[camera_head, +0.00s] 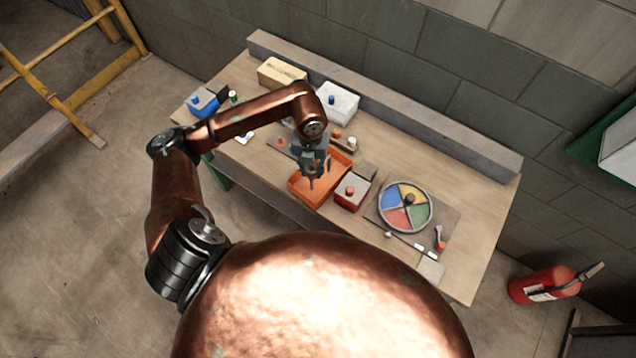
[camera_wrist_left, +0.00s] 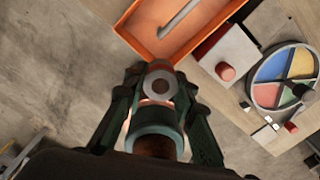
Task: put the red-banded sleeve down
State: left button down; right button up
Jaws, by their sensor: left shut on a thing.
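My left gripper (camera_head: 316,172) is over the orange tray (camera_head: 303,191) in the head view, its fingers pointing down. In the left wrist view the gripper (camera_wrist_left: 158,90) is shut on a grey, ring-ended sleeve (camera_wrist_left: 148,83), with the open end facing the camera. In the wrist view the sleeve appears by the corner of the orange tray (camera_wrist_left: 150,46). My right gripper is not in view.
A grey rod (camera_wrist_left: 180,20) lies in the tray. Beside the tray stand a red-knobbed box (camera_head: 352,193) and a four-coloured wheel (camera_head: 404,207). White (camera_head: 338,104), yellow (camera_head: 281,72) and blue (camera_head: 204,101) boxes stand farther back on the wooden table (camera_head: 470,262).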

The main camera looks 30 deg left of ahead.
aim_at(313, 198)
pick_arm(q)
notch_tip(313, 198, down, 17)
jog(key=shift+f, duration=0.2)
dwell(0.3)
jog(key=shift+f, duration=0.1)
jog(key=shift+f, duration=0.1)
jog(key=c, duration=1.9)
grip_release()
notch_tip(313, 198, up, 12)
jog(key=shift+r, duration=0.2)
